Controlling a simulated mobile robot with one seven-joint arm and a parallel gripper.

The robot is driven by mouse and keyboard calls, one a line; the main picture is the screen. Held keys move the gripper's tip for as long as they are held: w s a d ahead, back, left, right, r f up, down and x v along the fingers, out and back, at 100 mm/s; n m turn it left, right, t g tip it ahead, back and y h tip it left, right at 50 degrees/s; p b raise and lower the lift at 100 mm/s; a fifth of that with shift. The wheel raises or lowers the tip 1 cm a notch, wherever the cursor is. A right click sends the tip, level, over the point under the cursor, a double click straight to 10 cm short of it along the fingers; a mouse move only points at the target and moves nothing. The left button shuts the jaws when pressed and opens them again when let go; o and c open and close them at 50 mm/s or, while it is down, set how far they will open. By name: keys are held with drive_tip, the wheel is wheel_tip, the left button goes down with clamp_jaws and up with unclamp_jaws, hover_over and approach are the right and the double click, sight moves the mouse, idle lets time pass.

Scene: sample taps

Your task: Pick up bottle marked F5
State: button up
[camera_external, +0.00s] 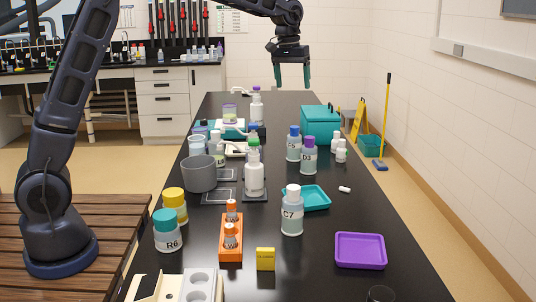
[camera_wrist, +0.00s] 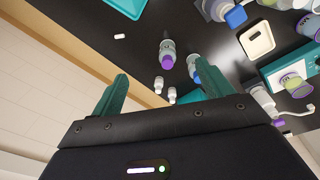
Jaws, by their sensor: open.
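The bottle marked F5 (camera_external: 293,151) is clear with a blue cap and stands upright on the black bench, just left of the teal box. The purple-capped bottle marked D3 (camera_external: 309,163) stands close to its front right. My gripper (camera_external: 292,83) is open and empty, high above the far part of the bench, with its fingers pointing down. In the wrist view, the open fingers (camera_wrist: 160,78) frame the D3 bottle (camera_wrist: 167,47). A blue-capped bottle, seemingly F5 (camera_wrist: 193,60), shows beside the right finger, which partly hides it.
A teal box (camera_external: 320,126) and two small white bottles (camera_external: 341,150) stand right of F5. Bottle C7 (camera_external: 292,217), a teal tray (camera_external: 318,198) and a purple tray (camera_external: 360,251) are nearer. A white bottle (camera_external: 254,176) and a grey beaker (camera_external: 199,174) stand left.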

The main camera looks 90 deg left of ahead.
drive_tip(key=w+a+f+n, duration=0.25)
drive_tip(key=a+f, duration=0.55)
drive_tip(key=a, duration=0.4)
drive_tip(key=n+g, duration=0.1)
drive_tip(key=n, duration=0.1)
approach(294, 136)
drive_tip(key=shift+w+a+f+m, duration=0.1)
drive_tip(key=shift+a+m, duration=0.05)
drive_tip(key=shift+a, duration=0.35)
drive_tip(key=shift+w+a+f+m, duration=0.1)
drive_tip(key=shift+a, duration=0.35)
wheel_tip(294, 136, down, 11)
drive_tip(key=shift+r, duration=0.2)
drive_tip(key=c, duration=1.2)
drive_tip(key=shift+r, duration=0.15)
